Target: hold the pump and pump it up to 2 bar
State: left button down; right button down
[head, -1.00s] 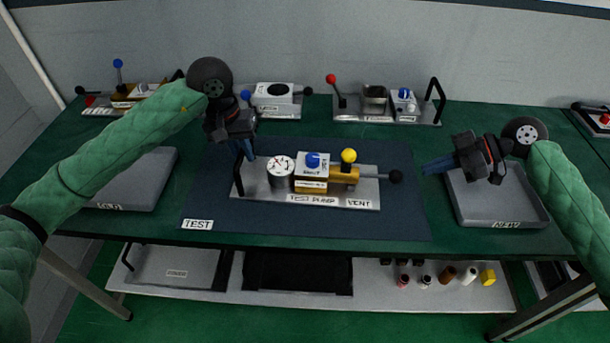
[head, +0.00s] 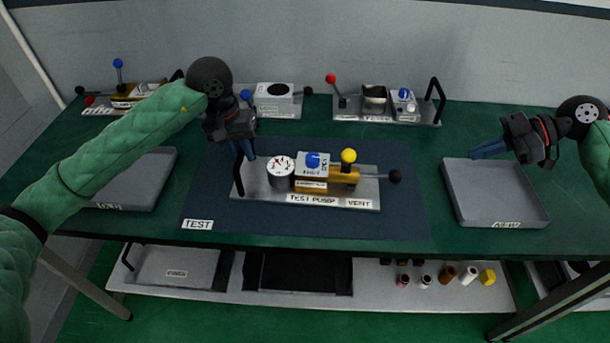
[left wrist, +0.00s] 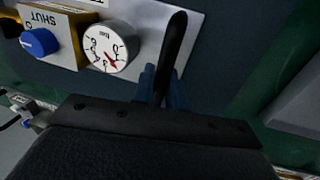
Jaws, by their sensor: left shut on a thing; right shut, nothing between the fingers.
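The test pump (head: 305,193) stands on the dark blue mat in the middle of the table. It has a round white gauge (head: 281,166), a blue knob (head: 313,160) on a block marked SHUT, a yellow knob (head: 348,156) and a lever with a black ball (head: 395,176) at its right end. The gauge also shows in the left wrist view (left wrist: 108,46), with a red needle; its reading is too small to tell. My left gripper (head: 246,157) is shut on the pump's black handle (left wrist: 174,45) at its left end. My right gripper (head: 478,151) is shut and empty above the right tray.
A grey tray marked NEW (head: 495,195) lies right of the mat, and another grey tray (head: 135,180) lies left. Several devices with levers line the back, including one with a red ball (head: 331,78). A lower shelf (head: 375,290) holds small parts. The mat's right part is clear.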

jog(key=shift+d+r, duration=0.3)
jog(key=shift+d, duration=0.25)
pick_arm(q)
jog(key=c, duration=1.3)
grip_release()
jog(key=shift+r, duration=0.1)
jog(key=r, duration=0.3)
jog(key=a+r, duration=0.1)
jog(key=r, duration=0.3)
jog(key=a+r, duration=0.1)
jog(key=r, duration=0.3)
jog(key=shift+w+a+r, duration=0.1)
jog(key=shift+a+r, duration=0.1)
jog(key=shift+r, duration=0.05)
